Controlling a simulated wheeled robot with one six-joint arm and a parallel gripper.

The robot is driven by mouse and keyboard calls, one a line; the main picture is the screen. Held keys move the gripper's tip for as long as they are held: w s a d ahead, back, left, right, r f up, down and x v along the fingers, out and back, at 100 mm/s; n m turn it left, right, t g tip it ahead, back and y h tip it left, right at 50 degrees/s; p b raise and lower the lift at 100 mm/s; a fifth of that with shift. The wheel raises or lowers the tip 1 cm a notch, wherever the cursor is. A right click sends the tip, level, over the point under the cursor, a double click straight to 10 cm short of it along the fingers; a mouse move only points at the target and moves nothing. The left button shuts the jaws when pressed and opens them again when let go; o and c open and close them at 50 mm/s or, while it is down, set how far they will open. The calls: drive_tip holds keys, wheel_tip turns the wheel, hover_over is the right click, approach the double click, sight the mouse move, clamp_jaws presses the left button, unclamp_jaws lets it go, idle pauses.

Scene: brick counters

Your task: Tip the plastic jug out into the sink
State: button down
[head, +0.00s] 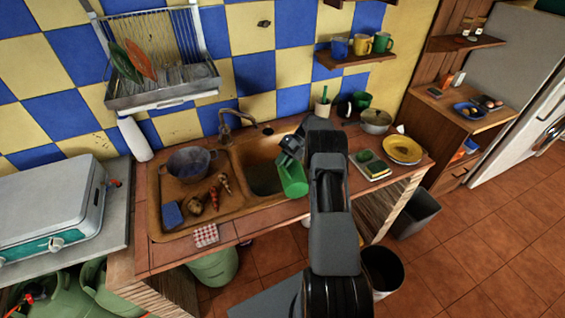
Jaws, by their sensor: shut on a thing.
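A green plastic jug (293,177) hangs over the right side of the brown sink basin (262,180) in the head view. It looks tilted, with its lower end toward the bottom right. My gripper (289,154) is shut on the jug near its upper part. My arm comes in from below right and covers the counter to the right of the basin. I see no liquid leaving the jug, and its inside is hidden.
A faucet (234,120) stands behind the basin. A pot (190,162), a blue sponge (172,214) and several root vegetables lie on the drainboard at left. A yellow plate (402,149) and a lidded pot (376,121) sit to the right of my arm.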

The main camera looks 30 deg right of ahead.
drive_tip(key=shift+r, duration=0.1)
idle(0.5)
drive_tip(key=shift+r+p, duration=0.55)
drive_tip(key=shift+r, duration=1.75)
drive_tip(key=shift+r+n+t+h, duration=0.3)
drive_tip(key=shift+r+n+t, duration=0.1)
drive_tip(key=shift+r+t, duration=0.45)
drive_tip(key=r+n+t+b, duration=0.1)
drive_tip(key=n+t+h+b, duration=0.1)
drive_tip(key=t, duration=0.1)
drive_tip(key=shift+s+r, duration=0.1)
drive_tip(key=shift+r, duration=0.3)
drive_tip(key=r+n+t+h+b, duration=0.1)
drive_tip(key=t+b, duration=0.1)
drive_tip(key=b, duration=0.1)
drive_tip(key=shift+r+t+b, duration=0.2)
drive_tip(key=shift+t+b, duration=0.05)
drive_tip(key=shift+b, duration=0.15)
drive_tip(key=shift+r+n+t+b, duration=1.05)
drive_tip(key=shift+r+t+b, duration=0.5)
drive_tip(key=shift+b, duration=2.1)
drive_tip(key=shift+r+n+t+b, duration=1.1)
drive_tip(key=shift+t+b, duration=0.75)
drive_tip(key=shift+b, duration=1.8)
